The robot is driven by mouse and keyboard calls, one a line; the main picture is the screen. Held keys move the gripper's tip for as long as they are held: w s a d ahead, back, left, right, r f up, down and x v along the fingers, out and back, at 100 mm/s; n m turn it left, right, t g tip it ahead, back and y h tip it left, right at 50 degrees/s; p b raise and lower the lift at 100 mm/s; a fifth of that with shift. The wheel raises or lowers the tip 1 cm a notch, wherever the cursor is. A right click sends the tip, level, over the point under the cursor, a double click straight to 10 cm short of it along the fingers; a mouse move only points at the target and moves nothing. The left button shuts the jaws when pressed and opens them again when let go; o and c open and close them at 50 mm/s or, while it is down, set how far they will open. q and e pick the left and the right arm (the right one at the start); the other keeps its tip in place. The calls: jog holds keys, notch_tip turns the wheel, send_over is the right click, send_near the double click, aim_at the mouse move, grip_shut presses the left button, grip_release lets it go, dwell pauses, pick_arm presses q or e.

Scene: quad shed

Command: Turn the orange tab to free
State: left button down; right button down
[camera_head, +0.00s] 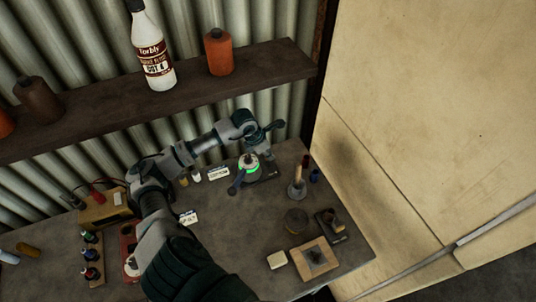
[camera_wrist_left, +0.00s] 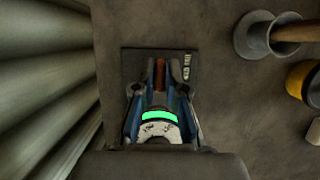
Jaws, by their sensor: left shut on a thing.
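The orange tab (camera_wrist_left: 159,71) shows in the left wrist view as a narrow upright strip. It stands on a dark plate (camera_wrist_left: 196,67) with small white lettering. My left gripper (camera_wrist_left: 159,87) is around the tab, its blue fingers on either side, shut on it. The tab's lower end is hidden by the gripper. In the head view my left gripper (camera_head: 251,178) points down over the same dark plate (camera_head: 270,172) near the back of the bench, and the tab is hidden there. My right gripper is not in view.
A shelf (camera_head: 190,96) carrying a bottle (camera_head: 153,50) overhangs the bench's back. Bare bench (camera_head: 235,240) lies in front.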

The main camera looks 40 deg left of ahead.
pick_arm(q)
jog(key=c, duration=1.5)
grip_release()
jog(key=shift+w+r, duration=0.25)
jog(key=shift+r, duration=0.05)
jog(key=shift+o, duration=1.4)
jog(key=shift+f, duration=0.2)
jog(key=v, duration=1.1)
jog(key=shift+s+a+r, duration=0.15)
jog(key=shift+s+r, duration=0.1)
jog(key=shift+r, duration=0.1)
jog(key=shift+f, duration=0.1)
